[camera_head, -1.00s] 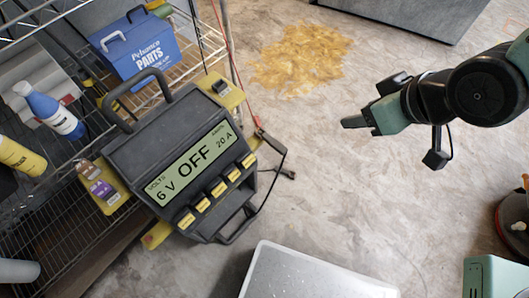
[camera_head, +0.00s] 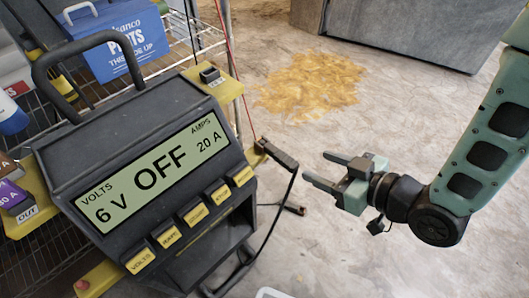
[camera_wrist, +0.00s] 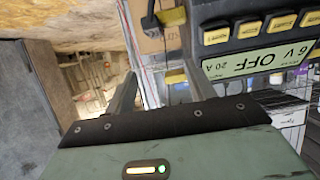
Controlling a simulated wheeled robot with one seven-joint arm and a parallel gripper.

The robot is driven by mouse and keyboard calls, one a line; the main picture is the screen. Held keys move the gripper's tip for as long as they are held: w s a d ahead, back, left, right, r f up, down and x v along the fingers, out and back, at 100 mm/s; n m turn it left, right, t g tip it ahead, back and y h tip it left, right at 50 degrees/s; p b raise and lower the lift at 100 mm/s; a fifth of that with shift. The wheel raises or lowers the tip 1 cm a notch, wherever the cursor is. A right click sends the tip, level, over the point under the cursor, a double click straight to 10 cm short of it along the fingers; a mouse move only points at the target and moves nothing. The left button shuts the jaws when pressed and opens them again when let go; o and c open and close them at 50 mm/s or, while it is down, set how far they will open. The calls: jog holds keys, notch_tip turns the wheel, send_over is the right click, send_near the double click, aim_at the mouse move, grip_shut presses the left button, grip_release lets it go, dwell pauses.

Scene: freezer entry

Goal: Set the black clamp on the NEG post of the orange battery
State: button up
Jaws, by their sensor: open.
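The dark charger (camera_head: 150,170) reads OFF, 6 V, 20 A. A blue parts box (camera_head: 115,40) stands on the wire shelf behind it. A cable end (camera_head: 296,210) hangs below the clamp. Concrete floor with a yellow-brown stain (camera_head: 310,85) is open at right.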

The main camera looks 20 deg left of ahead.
jog(key=b, duration=0.5)
send_near(268, 144)
jog(key=x, duration=0.3)
jog(key=shift+s+a+f, duration=0.1)
jog(key=shift+s+a, duration=0.1)
jog(key=shift+a, duration=0.3)
jog(key=b+x, duration=0.2)
jog(key=x, duration=0.1)
jog(key=b+x, duration=0.1)
jog(key=x, duration=0.1)
jog(key=shift+w+d+f, duration=0.2)
jog(key=shift+w+d, duration=0.05)
jog(key=shift+w+a, duration=0.1)
jog(key=shift+a, duration=0.1)
jog(key=c, duration=1.2)
